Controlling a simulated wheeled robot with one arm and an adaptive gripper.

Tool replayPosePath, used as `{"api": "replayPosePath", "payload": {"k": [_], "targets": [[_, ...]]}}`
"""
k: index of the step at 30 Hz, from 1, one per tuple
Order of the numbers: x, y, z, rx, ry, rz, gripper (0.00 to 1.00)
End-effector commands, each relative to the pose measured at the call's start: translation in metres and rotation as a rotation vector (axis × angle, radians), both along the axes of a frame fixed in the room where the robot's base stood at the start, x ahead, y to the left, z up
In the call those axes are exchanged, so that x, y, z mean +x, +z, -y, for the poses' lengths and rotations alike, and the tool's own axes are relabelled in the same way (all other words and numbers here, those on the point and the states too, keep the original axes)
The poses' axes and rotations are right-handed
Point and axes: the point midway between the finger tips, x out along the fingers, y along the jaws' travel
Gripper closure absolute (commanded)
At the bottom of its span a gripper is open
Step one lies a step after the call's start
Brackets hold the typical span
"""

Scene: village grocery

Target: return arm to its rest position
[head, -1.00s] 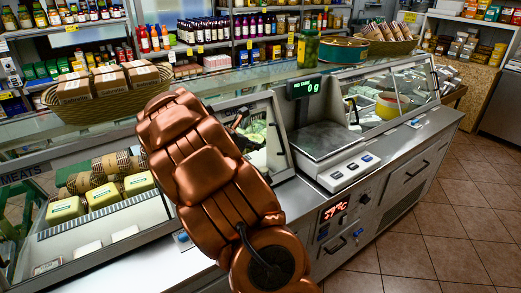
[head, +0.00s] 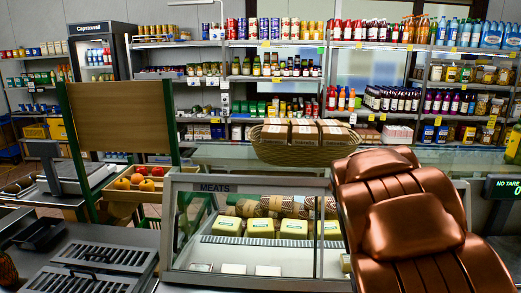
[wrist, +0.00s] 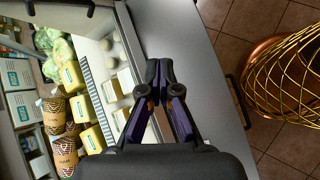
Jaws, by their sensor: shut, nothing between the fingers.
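My gripper (wrist: 158,80) shows in the wrist view with its two dark fingers together and nothing between them. It is over the edge of the grey counter (wrist: 190,50), beside the meats display case. The gripper is not visible in the head view, where my copper-coloured arm covers the lower right and hides part of the case.
The glass meats case (head: 200,187) holds yellow packs (head: 262,226) and patterned rolls. A basket of parcels (head: 285,152) sits above it.

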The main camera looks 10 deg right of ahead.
Motion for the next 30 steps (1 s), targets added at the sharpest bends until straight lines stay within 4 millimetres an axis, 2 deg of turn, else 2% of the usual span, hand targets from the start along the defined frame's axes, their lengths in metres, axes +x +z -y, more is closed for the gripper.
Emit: {"api": "replayPosePath", "payload": {"k": [1, 9, 21, 27, 30], "targets": [[-0.011, 0.001, -0.016, 0.028, -0.045, 0.042, 1.0], [-0.067, -0.01, -0.103, 0.195, -0.311, 0.221, 1.0], [-0.158, -0.03, -0.235, 0.448, -0.675, 0.315, 1.0], [-0.196, -0.036, -0.279, 0.521, -0.799, 0.297, 1.0], [-0.206, -0.037, -0.29, 0.538, -0.829, 0.29, 1.0]]}}
